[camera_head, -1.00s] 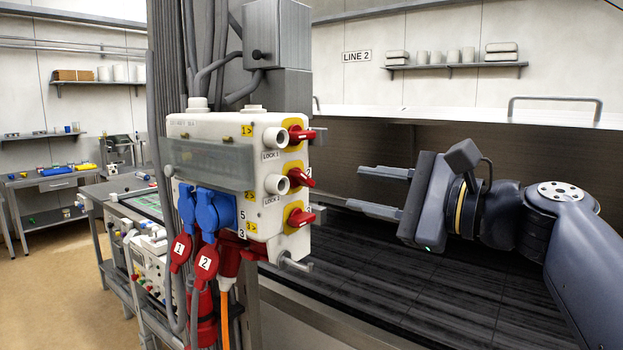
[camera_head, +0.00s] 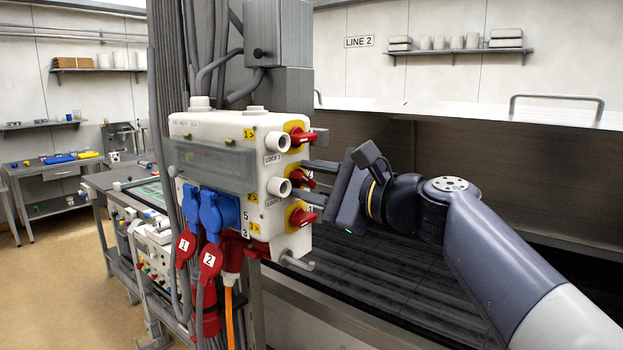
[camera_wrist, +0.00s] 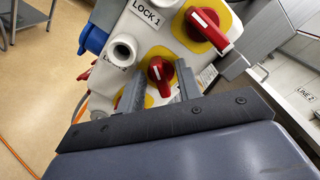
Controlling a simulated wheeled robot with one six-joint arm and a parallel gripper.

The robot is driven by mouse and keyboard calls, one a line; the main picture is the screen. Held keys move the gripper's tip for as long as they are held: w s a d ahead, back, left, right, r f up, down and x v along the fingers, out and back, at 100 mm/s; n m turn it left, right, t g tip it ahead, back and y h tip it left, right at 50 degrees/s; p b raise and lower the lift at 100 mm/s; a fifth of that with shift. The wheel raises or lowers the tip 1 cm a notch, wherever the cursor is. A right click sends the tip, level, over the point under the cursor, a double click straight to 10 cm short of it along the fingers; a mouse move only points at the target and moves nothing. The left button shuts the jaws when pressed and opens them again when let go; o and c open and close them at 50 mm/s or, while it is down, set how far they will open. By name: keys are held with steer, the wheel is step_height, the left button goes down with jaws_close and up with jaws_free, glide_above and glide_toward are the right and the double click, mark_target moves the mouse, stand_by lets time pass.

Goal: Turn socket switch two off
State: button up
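A white socket box (camera_head: 215,150) has three red rotary switches on yellow plates on its right face: a top one (camera_head: 303,136), a middle one (camera_head: 301,181) and a bottom one (camera_head: 301,217). My gripper (camera_head: 309,182) comes in from the right, with one finger above the middle switch and one below it. In the wrist view the fingers (camera_wrist: 157,85) are apart. The middle red switch (camera_wrist: 158,70) shows in the gap between them, near their tips. I cannot tell whether they touch it. The top switch (camera_wrist: 206,24) is clear of the fingers.
White lock tubes (camera_head: 278,141) stick out left of the switches. Blue plugs (camera_head: 218,211) and red plugs tagged 1 and 2 hang below the box with an orange cable. A dark work surface (camera_head: 370,270) lies behind my arm. A grey bracket (camera_head: 297,262) juts out below the box.

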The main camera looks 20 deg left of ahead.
steer(key=shift+c, duration=0.5)
jaws_close()
steer(key=shift+f+b, duration=0.15)
steer(key=shift+b, duration=0.15)
steer(key=n+b, duration=0.2)
steer(key=b, duration=0.1)
steer(key=shift+f+n, duration=0.2)
steer(key=shift+n, duration=0.2)
steer(key=n+b, duration=0.4)
steer(key=shift+r, duration=0.1)
steer(key=shift+n, duration=0.3)
